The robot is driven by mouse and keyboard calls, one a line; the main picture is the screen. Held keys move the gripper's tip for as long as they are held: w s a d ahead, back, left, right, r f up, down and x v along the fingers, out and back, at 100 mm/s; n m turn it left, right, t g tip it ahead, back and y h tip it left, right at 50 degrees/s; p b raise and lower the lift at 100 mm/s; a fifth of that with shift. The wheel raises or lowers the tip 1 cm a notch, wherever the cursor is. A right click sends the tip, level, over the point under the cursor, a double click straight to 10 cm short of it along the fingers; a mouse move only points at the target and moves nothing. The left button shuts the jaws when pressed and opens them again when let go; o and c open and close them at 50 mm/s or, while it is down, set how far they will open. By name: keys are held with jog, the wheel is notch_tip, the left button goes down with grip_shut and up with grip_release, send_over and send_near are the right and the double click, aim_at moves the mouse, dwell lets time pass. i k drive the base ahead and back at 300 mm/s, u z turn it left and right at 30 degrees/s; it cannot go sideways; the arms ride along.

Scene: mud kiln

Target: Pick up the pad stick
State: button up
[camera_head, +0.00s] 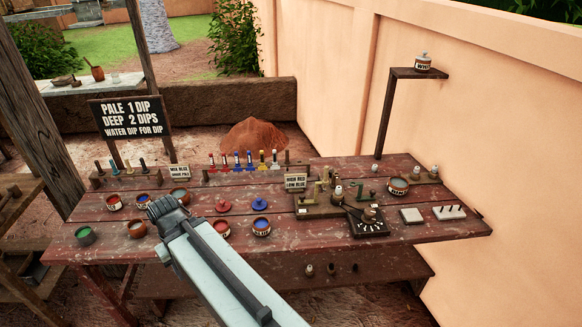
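My gripper (165,206) is the dark grey end of my light blue arm, over the left part of the red wooden table (185,247). Its fingers are bunched and small in the picture, so I cannot tell whether they are open or shut, and I see nothing held in them. Several short sticks (114,168) stand upright in a wooden rack at the table's back left, apart from my gripper. I cannot tell which stick, if any, is the pad stick. My gripper and arm hide part of the table and the bowls behind them.
Several small bowls, including one with green contents (85,235), surround my gripper. A row of coloured bottles (238,161) stands behind. A black dial box (368,221) and white blocks (449,212) are at right. A post shelf (418,73) rises by the wall.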

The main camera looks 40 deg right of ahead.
aim_at(326, 169)
jog(key=u, duration=0.05)
jog(key=i, duration=1.25)
jog(key=z, duration=0.6)
jog(key=k, duration=0.75)
jog(key=z, duration=0.2)
jog(key=i, duration=0.9)
jog(key=u, duration=0.05)
